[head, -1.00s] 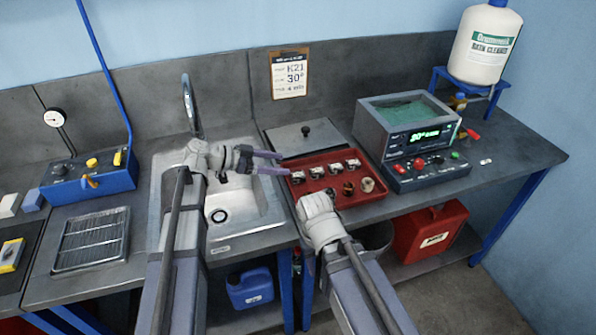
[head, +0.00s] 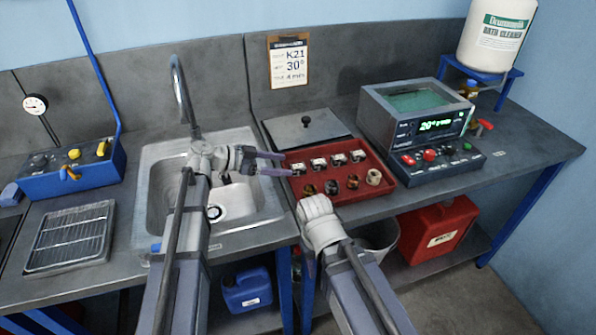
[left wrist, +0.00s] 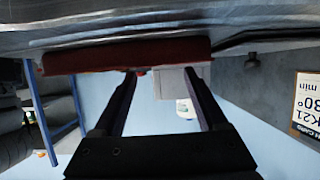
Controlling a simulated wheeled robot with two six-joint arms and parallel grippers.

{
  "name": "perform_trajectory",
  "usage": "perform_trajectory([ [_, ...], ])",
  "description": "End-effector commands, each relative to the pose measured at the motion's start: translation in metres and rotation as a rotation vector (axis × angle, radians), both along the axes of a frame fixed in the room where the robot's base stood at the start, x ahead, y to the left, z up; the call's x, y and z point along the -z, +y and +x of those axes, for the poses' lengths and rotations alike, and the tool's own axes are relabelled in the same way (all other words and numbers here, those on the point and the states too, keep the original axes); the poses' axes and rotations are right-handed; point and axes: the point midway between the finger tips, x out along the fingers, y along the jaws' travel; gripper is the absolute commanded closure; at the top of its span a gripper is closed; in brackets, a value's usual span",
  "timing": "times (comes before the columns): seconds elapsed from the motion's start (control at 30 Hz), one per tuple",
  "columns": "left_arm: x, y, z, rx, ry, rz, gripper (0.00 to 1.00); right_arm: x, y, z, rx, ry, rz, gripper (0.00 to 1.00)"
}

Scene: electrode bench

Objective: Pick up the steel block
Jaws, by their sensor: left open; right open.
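Several small pale-topped metallic blocks (head: 338,159) stand in a row in the red tray (head: 385,190), with round brown and pale pieces in front of them. I cannot tell which, if any, is the steel block. My left gripper (head: 287,164) is open, its fingertips at the tray's left edge in the head view. In the left wrist view the open fingers (left wrist: 162,74) have nothing between them, and the tray's red side (left wrist: 90,56) shows beyond. My right wrist (head: 318,222) is in front of the tray's near left corner; its fingers are hidden.
A sink (head: 235,195) with a tall tap (head: 183,95) is left of the tray. A grey lid with a knob (head: 300,130) lies behind the tray. A bath unit with a green display (head: 425,115) stands to the right. A wire rack (head: 70,235) is far left.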

Motion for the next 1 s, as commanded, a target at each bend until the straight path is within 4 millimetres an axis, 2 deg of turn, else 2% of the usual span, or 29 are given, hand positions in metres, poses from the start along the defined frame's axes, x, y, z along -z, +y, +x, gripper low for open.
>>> perform_trajectory([
  [0.1, 0.007, -0.012, 0.004, 0.003, 0.0, 0.0, 0.25, 0.007, 0.0, 0.0, 0.0, 0.0, 0.0, 0.5],
  [0.37, 0.01, -0.02, 0.007, 0.001, -0.001, 0.0, 0.25, 0.01, 0.0, 0.0, 0.0, 0.0, 0.0, 0.5],
  [0.7, 0.028, -0.057, 0.021, 0.001, -0.002, 0.001, 0.25, 0.027, 0.0, 0.0, 0.0, 0.0, 0.0, 0.5],
  [0.93, 0.026, -0.059, 0.021, -0.001, -0.002, 0.001, 0.25, 0.026, 0.0, 0.0, 0.0, 0.0, 0.0, 0.5],
  [1.0, 0.026, -0.058, 0.021, -0.001, -0.002, 0.001, 0.33, 0.026, 0.0, 0.0, 0.0, 0.0, 0.0, 0.5],
])
